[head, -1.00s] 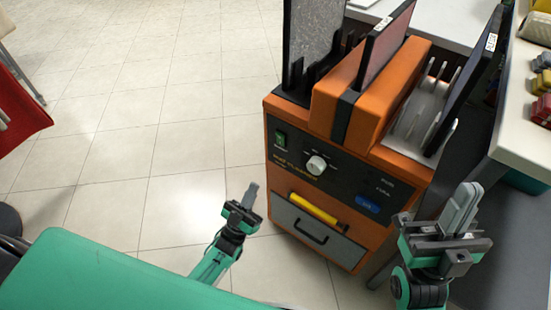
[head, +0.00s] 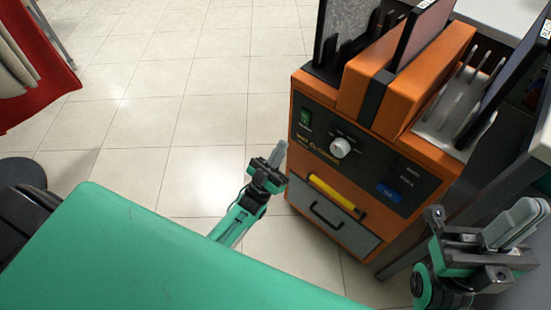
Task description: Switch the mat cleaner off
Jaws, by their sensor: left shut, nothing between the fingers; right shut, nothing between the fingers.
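The mat cleaner (head: 310,165) is an orange cabinet with a dark front panel, at the right of the head view. A green rocker switch (head: 305,118) sits at the panel's upper left; its position is too small to tell. A white knob (head: 340,147) is right of it, and a blue button (head: 389,192) sits at the lower right. My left gripper (head: 279,155) is shut and empty, left of the panel and below the green switch, apparently apart from the cabinet. My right gripper (head: 522,220) is shut and empty, at the right edge, to the right of the cabinet.
Mats stand in slots on top, including a grey one (head: 350,30). A red cloth (head: 45,95) hangs at left. The tiled floor (head: 190,100) between is clear.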

